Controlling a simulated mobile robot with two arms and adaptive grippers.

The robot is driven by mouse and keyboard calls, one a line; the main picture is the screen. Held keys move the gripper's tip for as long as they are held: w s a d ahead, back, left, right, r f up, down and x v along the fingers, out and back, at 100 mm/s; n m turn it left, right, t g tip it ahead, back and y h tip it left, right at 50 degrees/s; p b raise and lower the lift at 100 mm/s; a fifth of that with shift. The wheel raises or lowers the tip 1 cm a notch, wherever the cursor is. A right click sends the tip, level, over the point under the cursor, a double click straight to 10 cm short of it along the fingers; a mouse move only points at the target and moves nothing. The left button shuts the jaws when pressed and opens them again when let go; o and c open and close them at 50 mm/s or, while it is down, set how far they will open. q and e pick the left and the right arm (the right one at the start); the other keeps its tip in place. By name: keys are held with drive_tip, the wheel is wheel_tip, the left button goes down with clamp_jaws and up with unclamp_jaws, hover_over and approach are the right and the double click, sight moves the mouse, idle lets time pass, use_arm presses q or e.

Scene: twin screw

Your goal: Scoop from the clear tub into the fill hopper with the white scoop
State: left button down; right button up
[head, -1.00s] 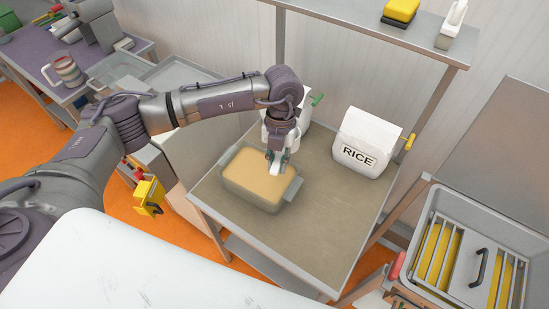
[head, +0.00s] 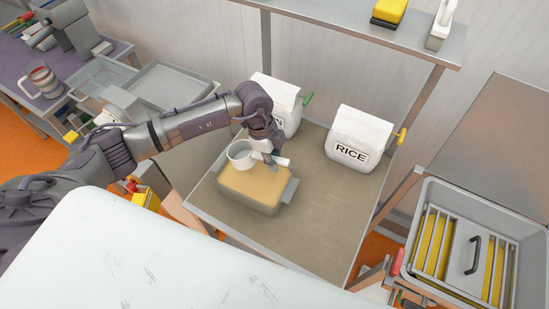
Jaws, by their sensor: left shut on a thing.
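The white scoop (head: 241,155) is in my left gripper (head: 269,162), which is shut on its handle. The scoop's round cup is left of the gripper, over the far part of the clear tub (head: 262,207). The tub stands on the steel table and holds tan, grainy stuff with a level-looking top. I cannot tell whether the scoop holds any, or whether it touches the stuff. A grey bin with bars (head: 409,262) at the right, seemingly the fill hopper, shows yellow between its bars and a plate with a black handle. My right gripper is not in view.
A RICE bag (head: 357,142) and another white bag (head: 279,97) stand at the table's back. A shelf (head: 345,27) hangs above. The steel table (head: 320,215) is clear right of the tub. A white surface (head: 170,265) fills the lower left.

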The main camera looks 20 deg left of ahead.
use_arm(q)
drive_tip(key=f+b, duration=0.3)
drive_tip(key=f, duration=0.1)
drive_tip(key=f+b, duration=0.3)
drive_tip(key=f, duration=0.1)
drive_tip(key=f+b, duration=0.3)
drive_tip(key=b, duration=0.1)
drive_tip(key=shift+a+f, duration=0.25)
drive_tip(key=shift+f, duration=0.15)
drive_tip(key=shift+w+a+f, duration=0.1)
drive_tip(key=shift+a+f, duration=0.3)
drive_tip(key=shift+a, duration=0.4)
idle(0.4)
wheel_tip(320, 180, up, 9)
drive_tip(key=d+y+p, duration=0.1)
drive_tip(key=y+p, duration=0.1)
drive_tip(key=p, duration=0.7)
idle(0.6)
